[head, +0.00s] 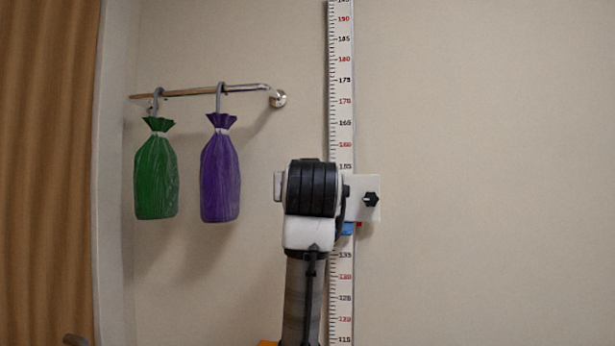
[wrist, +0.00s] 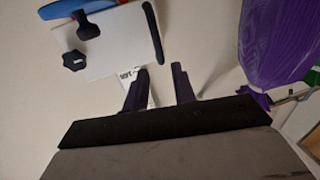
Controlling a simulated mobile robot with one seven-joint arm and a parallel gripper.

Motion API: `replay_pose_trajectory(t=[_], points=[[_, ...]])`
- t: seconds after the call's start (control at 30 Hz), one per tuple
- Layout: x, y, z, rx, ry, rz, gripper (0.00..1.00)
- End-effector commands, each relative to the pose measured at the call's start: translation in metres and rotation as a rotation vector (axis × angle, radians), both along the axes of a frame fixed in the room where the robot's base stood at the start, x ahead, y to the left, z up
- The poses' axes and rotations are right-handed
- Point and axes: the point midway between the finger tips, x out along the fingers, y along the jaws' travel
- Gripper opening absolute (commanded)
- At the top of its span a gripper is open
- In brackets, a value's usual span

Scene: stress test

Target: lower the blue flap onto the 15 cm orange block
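The blue flap (head: 347,229) juts from under a white slider plate (head: 362,190) with a black knob on a tall wall scale; my arm hides most of it. In the wrist view the blue flap (wrist: 72,8) shows at the top edge, beyond the white plate (wrist: 115,50). My gripper (wrist: 160,69) has its two dark fingers apart, with nothing held between them. It is beside the plate, apart from the flap in the picture. An orange patch (head: 268,343) shows at the bottom edge beside my arm; I cannot tell whether it is the block.
The wall scale (head: 341,95) runs up the pale wall. A rail (head: 190,91) at the left carries a green bag (head: 156,175) and a purple bag (head: 220,178). The purple bag (wrist: 285,45) is close at right in the wrist view. The wall right of the scale is clear.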

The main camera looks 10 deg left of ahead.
Motion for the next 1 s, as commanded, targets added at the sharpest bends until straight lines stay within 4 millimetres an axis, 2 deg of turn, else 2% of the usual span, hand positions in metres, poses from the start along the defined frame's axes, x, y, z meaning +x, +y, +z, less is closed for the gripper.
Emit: replay_pose_trajectory(t=[0.1, 0.33, 0.5, 0.8, 1.0], points=[[0.026, 0.005, 0.004, -0.001, 0.004, 0.001, 0.26], [0.062, 0.013, 0.003, 0.001, 0.002, 0.001, 0.26], [0.073, 0.015, 0.001, 0.000, 0.000, 0.001, 0.26], [0.075, 0.015, 0.000, 0.000, -0.001, 0.000, 0.26], [0.074, 0.015, 0.000, 0.000, -0.002, 0.001, 0.00]])
